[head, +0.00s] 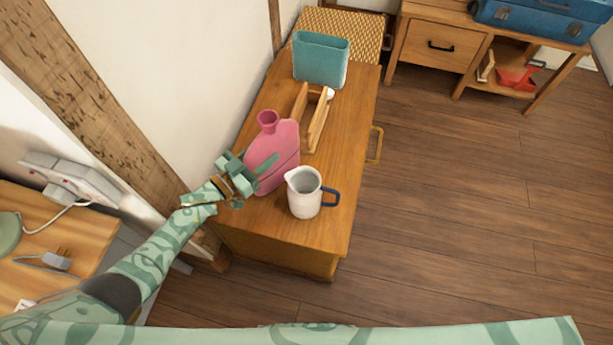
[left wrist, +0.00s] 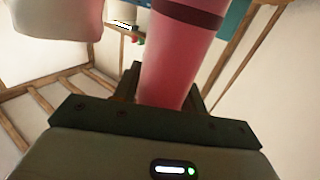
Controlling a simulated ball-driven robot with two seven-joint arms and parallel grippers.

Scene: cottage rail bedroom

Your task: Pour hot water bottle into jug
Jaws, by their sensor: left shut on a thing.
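The pink hot water bottle (head: 281,152) stands upright over the wooden chest top, its funnel neck up; I cannot tell whether its base touches the wood. My left gripper (head: 255,172) is shut on its lower left side. In the left wrist view the pink bottle (left wrist: 177,60) rises between the fingers (left wrist: 165,100). The white jug (head: 304,195) with a dark blue handle stands just right of the bottle, near the chest's front edge, its spout towards the bottle. A pale shape, probably the jug (left wrist: 55,18), shows at upper left in the wrist view. My right gripper is not in view.
Behind the bottle on the chest (head: 345,165) stand a wooden rack (head: 318,120) and a teal container (head: 321,60). A white wall rises close on the left. A bedside surface with a socket strip (head: 70,178) is at left. Open floor (head: 470,190) lies right.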

